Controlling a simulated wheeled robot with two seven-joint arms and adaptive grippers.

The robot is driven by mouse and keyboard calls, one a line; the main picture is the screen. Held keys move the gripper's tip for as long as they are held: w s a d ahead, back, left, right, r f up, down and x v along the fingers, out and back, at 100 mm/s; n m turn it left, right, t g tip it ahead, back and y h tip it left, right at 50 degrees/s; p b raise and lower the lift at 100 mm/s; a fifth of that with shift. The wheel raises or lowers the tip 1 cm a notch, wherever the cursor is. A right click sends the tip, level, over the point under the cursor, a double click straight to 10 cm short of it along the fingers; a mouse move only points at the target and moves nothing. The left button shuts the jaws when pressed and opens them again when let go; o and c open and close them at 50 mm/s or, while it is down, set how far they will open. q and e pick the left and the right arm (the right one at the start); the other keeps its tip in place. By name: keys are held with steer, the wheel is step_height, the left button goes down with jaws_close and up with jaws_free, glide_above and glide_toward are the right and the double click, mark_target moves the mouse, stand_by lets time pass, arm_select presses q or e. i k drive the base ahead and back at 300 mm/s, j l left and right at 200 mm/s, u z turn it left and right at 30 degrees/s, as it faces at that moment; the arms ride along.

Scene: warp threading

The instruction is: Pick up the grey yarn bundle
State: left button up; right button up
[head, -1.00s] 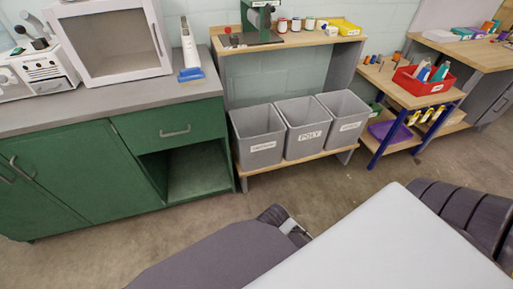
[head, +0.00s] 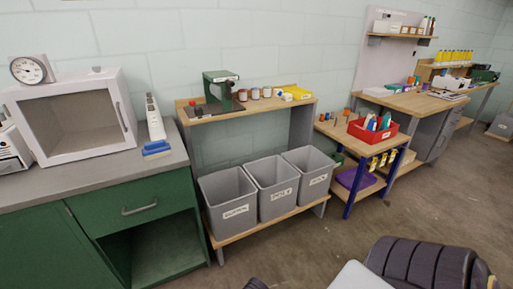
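I cannot make out a grey yarn bundle in the head view. Small spools and bobbins stand on the wooden cart (head: 352,142), and a red bin (head: 380,128) there holds several coloured cones or bottles. Several small round containers (head: 254,94) stand in a row on the wooden bench. At the bottom edge only parts of my own arms and body show. Neither gripper's fingers are in view.
Grey labelled bins (head: 272,188) stand on a low wooden shelf. A green cabinet (head: 150,208) with a grey top carries a white oven-like box (head: 75,115). A longer wooden bench (head: 430,102) stands at the right. Open floor (head: 420,205) lies in front.

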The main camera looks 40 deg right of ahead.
mark_target(286, 97)
steer(key=i+l+z, duration=0.25)
steer(key=l+z, duration=0.25)
steer(key=i+l+z, duration=0.8)
steer(key=z, duration=0.15)
steer(key=k+l+u, duration=0.5)
steer(key=k+l, duration=0.15)
steer(key=l, duration=0.1)
